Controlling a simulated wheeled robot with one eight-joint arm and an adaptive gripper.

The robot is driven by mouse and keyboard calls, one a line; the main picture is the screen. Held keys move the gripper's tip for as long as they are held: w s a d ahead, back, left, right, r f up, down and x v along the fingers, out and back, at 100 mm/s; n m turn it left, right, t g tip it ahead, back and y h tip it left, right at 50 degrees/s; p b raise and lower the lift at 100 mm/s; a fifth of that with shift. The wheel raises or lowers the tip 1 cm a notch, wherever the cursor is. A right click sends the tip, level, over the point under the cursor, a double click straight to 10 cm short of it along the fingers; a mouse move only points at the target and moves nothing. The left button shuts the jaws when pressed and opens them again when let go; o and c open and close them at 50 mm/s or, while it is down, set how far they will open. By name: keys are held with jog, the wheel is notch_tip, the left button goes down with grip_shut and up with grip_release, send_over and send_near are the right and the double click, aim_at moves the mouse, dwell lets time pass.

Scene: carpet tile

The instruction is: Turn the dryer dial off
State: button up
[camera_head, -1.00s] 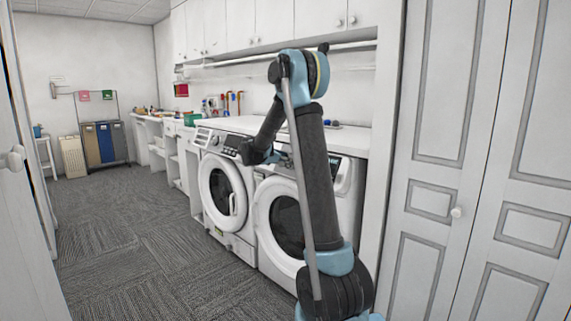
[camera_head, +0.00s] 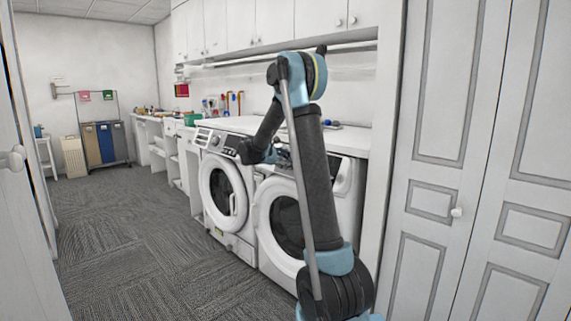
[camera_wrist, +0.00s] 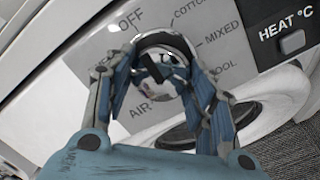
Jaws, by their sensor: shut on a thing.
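The dryer dial (camera_wrist: 155,75) is a round grey-white knob with a dark mark, set in a grey printed panel (camera_wrist: 95,48). Labels around it read OFF at the top left, COTTON, MIXED and WOOL to the right, and AIR below. My gripper (camera_wrist: 160,82) has its two fingers closed on opposite sides of the dial, partly covering it and some lettering. I cannot tell clearly which label the mark faces. In the head view, my arm reaches to the front of the right-hand machine (camera_head: 350,205), and its dial is hidden there.
A grey HEAT °C button (camera_wrist: 291,42) lies right of the dial. A second front-loading machine (camera_head: 222,195) stands to the left. The white worktop (camera_head: 352,138) runs above both machines. White cupboard doors (camera_head: 480,150) stand at the right. Carpet (camera_head: 150,240) is clear at the left.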

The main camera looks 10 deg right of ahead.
jog(key=shift+s+f, duration=0.1)
jog(key=shift+s, duration=0.05)
jog(key=o, duration=1.1)
jog(key=v, duration=1.1)
jog(key=shift+s+a+r, duration=0.15)
jog(key=shift+a+r, duration=0.05)
jog(key=shift+a, duration=0.15)
